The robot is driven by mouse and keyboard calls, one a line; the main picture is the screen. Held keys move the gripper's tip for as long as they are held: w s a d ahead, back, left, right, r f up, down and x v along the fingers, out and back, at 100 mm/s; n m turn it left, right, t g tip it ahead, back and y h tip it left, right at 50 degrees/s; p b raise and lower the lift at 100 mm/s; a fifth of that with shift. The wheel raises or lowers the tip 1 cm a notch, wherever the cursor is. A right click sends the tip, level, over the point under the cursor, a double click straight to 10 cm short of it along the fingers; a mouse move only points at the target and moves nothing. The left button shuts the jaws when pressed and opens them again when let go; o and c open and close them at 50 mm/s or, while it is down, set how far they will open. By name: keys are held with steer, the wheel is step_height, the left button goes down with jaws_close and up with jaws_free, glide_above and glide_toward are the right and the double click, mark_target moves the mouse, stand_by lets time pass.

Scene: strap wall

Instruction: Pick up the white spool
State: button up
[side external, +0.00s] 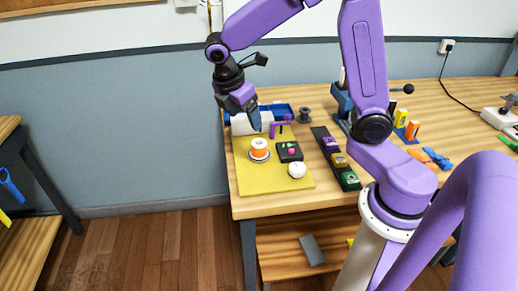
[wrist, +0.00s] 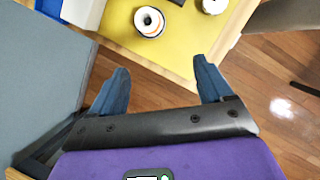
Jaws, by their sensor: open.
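A spool with white ends and an orange band (side external: 259,147) stands upright on the yellow mat (side external: 243,176). In the wrist view, this spool (wrist: 149,21) shows a white ring with a dark hole, beyond the fingertips. My gripper (side external: 255,122) is tilted above the mat's back left. In the wrist view my gripper (wrist: 162,66) is open and empty, touching neither object.
A black tray (side external: 289,151) with small items lies beside the orange-banded spool. A white-and-blue bin (side external: 240,124), a purple bracket (side external: 281,126) and a grey spool (side external: 304,114) stand behind. A dark rack (side external: 327,141) runs along the mat's right. The mat's front left is bare.

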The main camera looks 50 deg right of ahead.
steer(key=w+d, duration=0.2)
glide_above(259, 144)
steer(key=a, duration=0.3)
steer(key=shift+n+h, duration=0.3)
step_height(259, 144, down, 11)
steer(key=shift+s+a+f, duration=0.1)
steer(key=shift+a+f, duration=0.05)
steer(key=shift+x, duration=2.8)
steer(key=shift+s, duration=0.1)
steer(key=c, duration=1.1)
steer(key=shift+r, duration=0.25)
